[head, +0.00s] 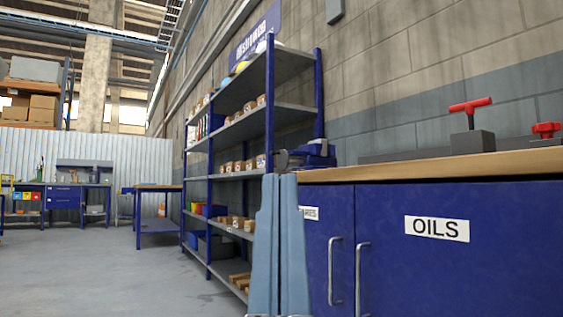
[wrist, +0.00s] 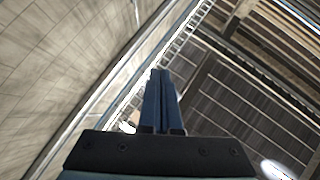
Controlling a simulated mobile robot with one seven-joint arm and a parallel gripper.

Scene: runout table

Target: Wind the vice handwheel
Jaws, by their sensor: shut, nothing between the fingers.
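A blue bench vice (head: 318,153) stands at the far left end of the wooden worktop. A dark grey part sticks out at its left side; I cannot tell whether this is its handwheel. My gripper (head: 280,178) points upward in front of the cabinet, just below the vice in the picture and apparently much nearer to me. Its two light blue fingers are shut together and empty. In the wrist view my gripper (wrist: 161,73) points at the roof, and the vice is not in that view.
A red T-handle (head: 470,105) and a red handwheel (head: 546,128) stand on grey blocks on the worktop (head: 450,166). Below is a blue cabinet (head: 440,270) with an OILS label. Blue shelving (head: 270,100) stands behind. The floor (head: 90,270) at left is clear.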

